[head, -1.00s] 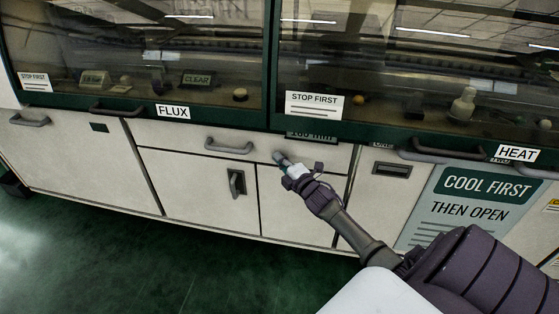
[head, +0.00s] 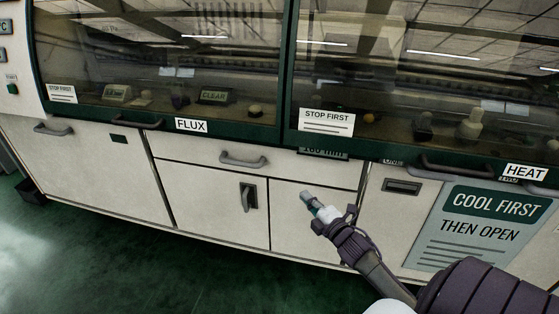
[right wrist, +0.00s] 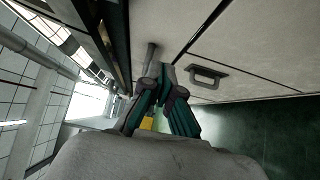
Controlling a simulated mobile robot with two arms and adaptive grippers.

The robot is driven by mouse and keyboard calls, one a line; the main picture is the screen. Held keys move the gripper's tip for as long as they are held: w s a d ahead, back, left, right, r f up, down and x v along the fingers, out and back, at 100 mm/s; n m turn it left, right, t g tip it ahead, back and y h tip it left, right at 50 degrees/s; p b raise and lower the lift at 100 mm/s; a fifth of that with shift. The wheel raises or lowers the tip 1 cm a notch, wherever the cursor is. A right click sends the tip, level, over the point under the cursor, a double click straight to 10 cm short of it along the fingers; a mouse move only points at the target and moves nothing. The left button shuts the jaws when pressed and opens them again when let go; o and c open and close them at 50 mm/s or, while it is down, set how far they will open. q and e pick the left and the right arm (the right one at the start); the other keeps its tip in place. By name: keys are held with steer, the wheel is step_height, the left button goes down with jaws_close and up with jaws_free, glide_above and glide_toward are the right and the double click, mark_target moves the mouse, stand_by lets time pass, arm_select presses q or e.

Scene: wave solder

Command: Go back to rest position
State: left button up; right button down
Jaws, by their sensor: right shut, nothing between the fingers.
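My right gripper (head: 308,197) is in front of the lower right cabinet door (head: 292,230), right of and below the drawer handle (head: 242,161). In the right wrist view its teal and dark fingers (right wrist: 164,84) are closed together at the tips, with nothing held between them. A grey bar (right wrist: 151,54) shows just beyond the tips there; I cannot tell its distance from them. The drawer (head: 190,150) looks shut. My left gripper is in neither view.
Glazed hoods marked FLUX (head: 191,126) and HEAT (head: 525,172) overhang the white cabinet front. A vertical door handle (head: 247,197) stands out left of my right gripper. A COOL FIRST sign (head: 484,222) is at right. Green floor (head: 120,265) at lower left is clear.

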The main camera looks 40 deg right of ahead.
steer(key=s+a+f+m+g+p, duration=0.1)
steer(key=s+a+f+m+g, duration=0.2)
steer(key=f, duration=0.6)
steer(key=s+a+f+m+g+p, duration=0.1)
steer(key=s+a+f+m+g, duration=0.1)
steer(key=s+f, duration=0.55)
steer(key=s+a+f+m+g+p, duration=0.1)
steer(key=s+a+f+m+g, duration=0.15)
steer(key=f, duration=0.85)
steer(key=s+a+f+m+g, duration=0.2)
steer(key=s+a+f, duration=0.3)
steer(key=s, duration=0.5)
steer(key=s+a+f+m+g+y+p, duration=0.1)
steer(key=s+a+f+g, duration=0.3)
steer(key=s, duration=0.6)
steer(key=s+a+f+m+g+y+p, duration=0.1)
steer(key=s+a+f+m+g, duration=0.2)
steer(key=s+a+f, duration=0.3)
steer(key=s, duration=0.4)
steer(key=shift+m, duration=0.35)
steer(key=shift+s+a, duration=0.1)
steer(key=shift+s, duration=0.05)
